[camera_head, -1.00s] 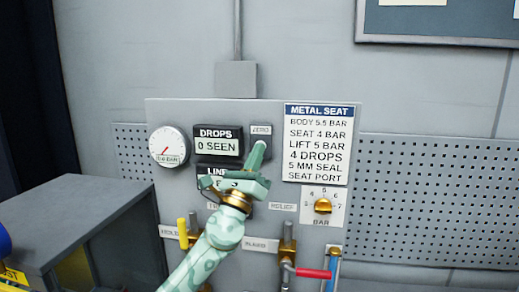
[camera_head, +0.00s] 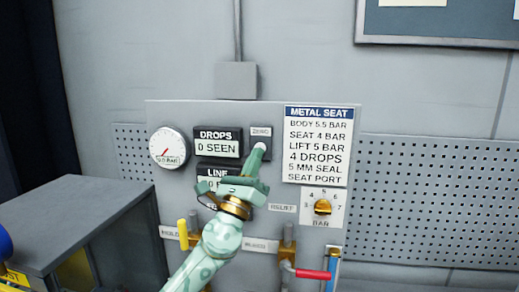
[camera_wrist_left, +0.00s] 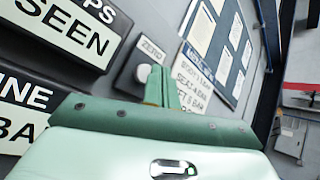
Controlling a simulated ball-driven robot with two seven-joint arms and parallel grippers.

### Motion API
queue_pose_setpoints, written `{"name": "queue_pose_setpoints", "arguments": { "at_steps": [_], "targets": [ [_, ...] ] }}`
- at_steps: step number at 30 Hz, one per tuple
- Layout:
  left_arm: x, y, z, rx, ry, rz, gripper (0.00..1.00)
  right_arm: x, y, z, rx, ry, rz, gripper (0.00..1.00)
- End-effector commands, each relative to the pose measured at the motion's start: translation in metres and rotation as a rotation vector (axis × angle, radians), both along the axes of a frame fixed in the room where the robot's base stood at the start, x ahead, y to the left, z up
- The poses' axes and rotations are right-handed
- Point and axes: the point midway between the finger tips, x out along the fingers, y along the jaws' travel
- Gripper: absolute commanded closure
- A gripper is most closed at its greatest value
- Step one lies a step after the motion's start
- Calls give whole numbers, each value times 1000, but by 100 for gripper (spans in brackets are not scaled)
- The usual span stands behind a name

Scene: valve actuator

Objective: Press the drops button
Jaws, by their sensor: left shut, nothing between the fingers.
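The drops display (camera_head: 217,146) on the grey panel reads 0 SEEN. Right of it is a dark plate labelled ZERO (camera_head: 261,133) with a round white button (camera_head: 260,146), which also shows in the left wrist view (camera_wrist_left: 143,73). My left gripper (camera_head: 255,157) is shut and empty, its fingertips at the button's lower edge in the head view. In the left wrist view the fingertips (camera_wrist_left: 164,76) are just right of the button. I cannot tell whether they touch it. My right gripper is not in view.
A pressure gauge (camera_head: 169,147) is left of the display, and a line display (camera_head: 214,172) below is partly covered by my gripper. A METAL SEAT card (camera_head: 317,145), a yellow-knobbed BAR dial (camera_head: 322,207) and a red-handled valve (camera_head: 312,274) are to the right. A grey cabinet (camera_head: 75,215) stands left.

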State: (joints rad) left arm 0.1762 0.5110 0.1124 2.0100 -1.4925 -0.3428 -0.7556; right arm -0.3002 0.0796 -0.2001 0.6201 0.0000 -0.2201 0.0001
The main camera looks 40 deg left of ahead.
Motion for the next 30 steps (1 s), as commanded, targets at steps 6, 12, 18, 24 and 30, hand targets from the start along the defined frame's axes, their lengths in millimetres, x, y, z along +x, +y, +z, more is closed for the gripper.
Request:
{"name": "queue_pose_setpoints", "arguments": {
  "at_steps": [6, 12, 18, 24, 30],
  "targets": [
    [-8, -5, 1, -1, 1, -1, 100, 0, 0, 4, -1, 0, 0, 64],
    [-26, -15, 1, -1, 1, -1, 100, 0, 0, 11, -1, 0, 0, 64],
    [-41, -23, 1, 0, 0, -1, 100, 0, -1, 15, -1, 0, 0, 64],
    [-44, -24, 0, 0, 0, 0, 100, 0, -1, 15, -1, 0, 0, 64],
    [-44, -24, 0, 0, 0, 0, 100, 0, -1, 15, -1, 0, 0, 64]
  ]
}}
